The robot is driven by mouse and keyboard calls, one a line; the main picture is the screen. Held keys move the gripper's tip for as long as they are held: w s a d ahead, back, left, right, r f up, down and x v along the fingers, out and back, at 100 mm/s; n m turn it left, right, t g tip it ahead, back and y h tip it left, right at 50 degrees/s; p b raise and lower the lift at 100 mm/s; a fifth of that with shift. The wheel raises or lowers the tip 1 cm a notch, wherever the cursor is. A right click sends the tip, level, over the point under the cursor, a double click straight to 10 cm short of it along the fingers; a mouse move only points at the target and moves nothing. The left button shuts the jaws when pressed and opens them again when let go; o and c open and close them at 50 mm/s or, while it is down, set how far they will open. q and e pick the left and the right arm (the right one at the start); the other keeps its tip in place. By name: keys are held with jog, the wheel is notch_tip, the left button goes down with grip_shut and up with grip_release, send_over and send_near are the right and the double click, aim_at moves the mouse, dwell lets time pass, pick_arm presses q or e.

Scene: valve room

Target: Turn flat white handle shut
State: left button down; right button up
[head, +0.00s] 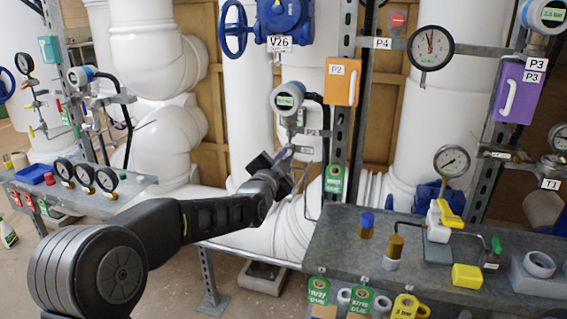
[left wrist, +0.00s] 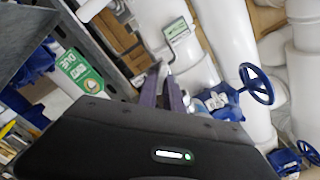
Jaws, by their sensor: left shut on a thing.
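My left gripper (head: 285,154) reaches in from the left, with its fingers at the small pipe fitting below a blue-ringed transmitter (head: 288,97). In the left wrist view its two purplish fingers (left wrist: 164,76) are close together, shut on the flat white handle. The handle is almost wholly hidden by the fingers, and its angle cannot be told. The transmitter's label plate and the thick white pipe lie just beyond the fingertips. My right gripper is not in view.
A grey bench (head: 330,240) with bottles, yellow-handled valve (head: 447,214) and fittings stands at right. A steel post carries an orange box (head: 341,82) right of the gripper. A blue handwheel valve (head: 285,18) is above. A shelf with gauges (head: 85,176) is at left.

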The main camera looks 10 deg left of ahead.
pick_arm(q)
jog(key=m+b, duration=0.1)
jog(key=m, duration=0.3)
jog(key=m+b, duration=0.1)
jog(key=m, duration=0.4)
jog(key=shift+d+f, duration=0.1)
jog(key=shift+f, duration=0.1)
dwell(0.4)
jog(key=c, duration=1.5)
grip_release()
jog(key=shift+s, duration=0.15)
jog(key=s, duration=0.7)
jog(key=shift+s+a+b, duration=0.25)
jog(key=shift+s+b, duration=0.05)
